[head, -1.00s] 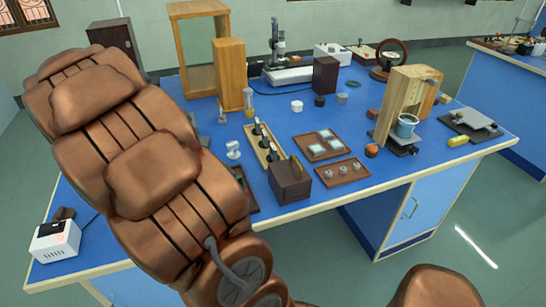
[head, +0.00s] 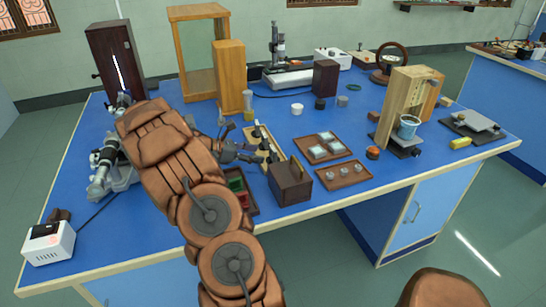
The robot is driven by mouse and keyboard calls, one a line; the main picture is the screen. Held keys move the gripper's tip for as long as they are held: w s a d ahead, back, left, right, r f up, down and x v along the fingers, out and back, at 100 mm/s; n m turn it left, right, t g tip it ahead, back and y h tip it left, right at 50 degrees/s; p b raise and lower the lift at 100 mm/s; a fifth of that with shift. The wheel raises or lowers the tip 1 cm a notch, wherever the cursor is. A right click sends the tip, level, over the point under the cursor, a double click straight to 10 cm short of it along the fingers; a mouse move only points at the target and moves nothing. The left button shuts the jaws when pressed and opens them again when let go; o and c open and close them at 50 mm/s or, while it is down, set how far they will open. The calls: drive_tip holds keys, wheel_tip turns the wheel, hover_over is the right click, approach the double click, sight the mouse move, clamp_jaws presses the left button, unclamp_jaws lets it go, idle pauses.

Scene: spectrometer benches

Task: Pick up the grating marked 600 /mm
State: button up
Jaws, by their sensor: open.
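A brown wooden tray (head: 340,156) near the middle right of the blue bench holds a few small pale square plates (head: 317,151) that look like gratings. Their markings are too small to read, so I cannot tell which is marked 600 /mm. My gripper (head: 254,152) is open, left of this tray, over or beside a light wooden rack with dark-topped pieces. I see nothing held in it. My arm hides part of the bench on the left.
A dark wooden box (head: 290,184) stands in front of the rack. A second tray (head: 355,180) holds small round pieces. A spectrometer-like instrument (head: 108,172) is at left, partly behind my arm. A tall wooden box (head: 230,78) stands behind.

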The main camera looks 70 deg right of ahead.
sight(271, 155)
drive_tip(key=p+x, duration=0.1)
drive_tip(key=x, duration=0.5)
drive_tip(key=shift+s+r, duration=0.1)
drive_tip(key=shift+s, duration=0.05)
drive_tip(key=shift+s+d+f, duration=0.25)
drive_tip(key=shift+s+d, duration=0.05)
drive_tip(key=shift+d, duration=0.05)
drive_tip(key=c, duration=0.9)
